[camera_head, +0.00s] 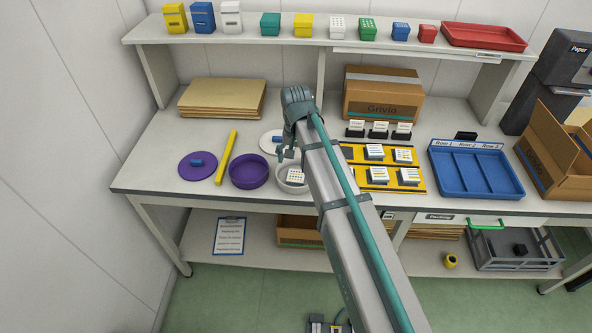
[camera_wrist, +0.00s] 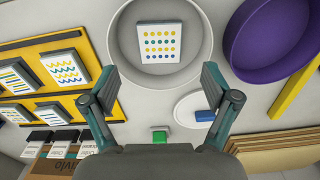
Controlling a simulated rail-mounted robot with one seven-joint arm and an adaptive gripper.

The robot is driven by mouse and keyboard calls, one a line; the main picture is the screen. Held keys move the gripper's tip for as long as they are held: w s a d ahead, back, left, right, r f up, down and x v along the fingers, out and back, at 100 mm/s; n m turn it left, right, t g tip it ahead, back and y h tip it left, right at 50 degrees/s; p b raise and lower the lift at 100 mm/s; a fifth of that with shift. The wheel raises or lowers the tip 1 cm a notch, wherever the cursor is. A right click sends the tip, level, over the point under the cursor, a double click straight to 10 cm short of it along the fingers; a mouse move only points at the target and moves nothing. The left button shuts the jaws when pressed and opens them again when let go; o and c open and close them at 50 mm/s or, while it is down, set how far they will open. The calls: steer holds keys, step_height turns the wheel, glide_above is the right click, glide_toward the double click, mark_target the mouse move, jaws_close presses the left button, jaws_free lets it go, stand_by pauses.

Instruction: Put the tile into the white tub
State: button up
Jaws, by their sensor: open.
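A white tile with rows of coloured dots (camera_wrist: 160,43) lies in the white tub (camera_wrist: 125,37), face up and apart from my fingers. In the head view the tile (camera_head: 296,176) also shows inside the tub (camera_head: 284,187), whose right side is partly hidden by my arm. My gripper (camera_wrist: 160,78) is open and empty, its fingers spread to either side just beyond the tub's near part in the wrist view. In the head view my gripper (camera_head: 287,153) hangs over the back of the tub.
Yellow boards (camera_head: 347,153) with several other tiles and a blue tray (camera_head: 471,194) are to the right.

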steer(key=shift+r+b, duration=0.6)
steer(key=shift+r, duration=2.25)
steer(key=shift+f, duration=0.1)
